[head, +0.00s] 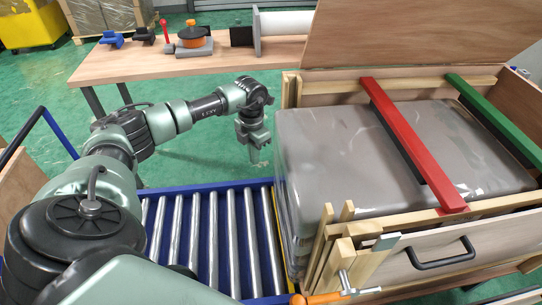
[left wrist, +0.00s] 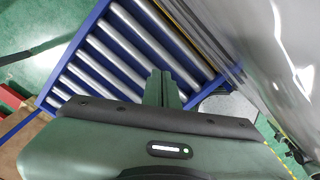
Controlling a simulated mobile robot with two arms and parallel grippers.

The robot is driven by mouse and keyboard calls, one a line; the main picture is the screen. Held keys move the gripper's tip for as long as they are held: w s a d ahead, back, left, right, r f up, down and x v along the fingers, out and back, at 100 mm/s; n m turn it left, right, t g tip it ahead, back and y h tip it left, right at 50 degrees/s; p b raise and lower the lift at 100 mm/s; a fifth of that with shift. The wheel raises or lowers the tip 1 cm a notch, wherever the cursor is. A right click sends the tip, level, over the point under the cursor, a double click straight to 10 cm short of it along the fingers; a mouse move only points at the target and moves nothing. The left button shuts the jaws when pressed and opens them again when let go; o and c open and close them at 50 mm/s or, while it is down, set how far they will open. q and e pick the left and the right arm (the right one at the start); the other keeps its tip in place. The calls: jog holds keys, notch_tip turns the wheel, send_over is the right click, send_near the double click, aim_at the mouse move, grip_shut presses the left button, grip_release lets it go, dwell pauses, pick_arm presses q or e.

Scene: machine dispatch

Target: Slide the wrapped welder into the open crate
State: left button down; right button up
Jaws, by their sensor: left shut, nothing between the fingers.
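The wrapped welder (head: 330,150) is a large grey block under shiny film. Most of it lies between the walls of the wooden crate (head: 480,240); its left end is at the crate's open left end, beside the rollers. The film shows at the right of the left wrist view (left wrist: 275,45). My left gripper (head: 254,157) is shut and empty, pointing down left of the welder's far left corner, apart from it. Its closed fingers (left wrist: 163,88) show over the rollers in the left wrist view. My right gripper is out of view.
A blue-framed roller conveyor (head: 263,240) meets the crate's open end. A red bar (head: 410,140) and a green bar (head: 495,120) cross the crate top. An orange-handled clamp (head: 320,298) sits at the near corner. A bench (head: 140,62) with tools stands behind.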

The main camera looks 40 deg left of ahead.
pick_arm(q)
notch_tip(320, 180, up, 13)
jog(key=p, duration=0.8)
jog(key=shift+p, duration=0.35)
